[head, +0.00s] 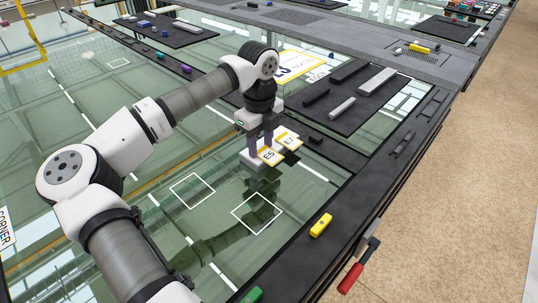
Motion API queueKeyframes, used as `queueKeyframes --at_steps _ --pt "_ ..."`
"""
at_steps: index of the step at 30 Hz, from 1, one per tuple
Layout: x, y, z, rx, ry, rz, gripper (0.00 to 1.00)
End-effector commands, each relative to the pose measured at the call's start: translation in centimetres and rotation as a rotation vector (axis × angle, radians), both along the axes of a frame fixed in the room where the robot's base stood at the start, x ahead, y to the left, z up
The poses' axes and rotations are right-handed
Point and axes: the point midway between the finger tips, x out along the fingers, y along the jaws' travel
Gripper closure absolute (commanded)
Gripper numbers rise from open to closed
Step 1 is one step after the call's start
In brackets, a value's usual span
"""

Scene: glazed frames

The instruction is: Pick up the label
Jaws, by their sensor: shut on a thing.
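My gripper (262,146) points down over the glass panel, with its fingers shut on a label at the white block. Two small yellow-and-white labels show at its fingers: one reads E5 (270,155) and one reads E7 (288,139). They lie side by side at the right of the fingers. The fingers partly hide the white block (250,160), and I cannot tell exactly which label is between them or whether it is off the surface.
White square outlines (255,213) mark the glass. A yellow block (320,225) lies on the dark frame, near a red-handled clamp (351,278). A dark mat (335,118) with grey and black bars lies behind right. The glass in front of my gripper is clear.

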Motion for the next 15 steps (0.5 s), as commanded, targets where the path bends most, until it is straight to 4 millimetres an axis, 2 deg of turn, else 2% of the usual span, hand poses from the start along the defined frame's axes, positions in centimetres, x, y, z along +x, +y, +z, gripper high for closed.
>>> queueKeyframes --at_steps 11,15 --pt "0.0 0.0 0.5 0.001 -0.001 0.0 0.76" --pt "0.1 0.0 2.5 0.001 -0.004 0.001 0.76"
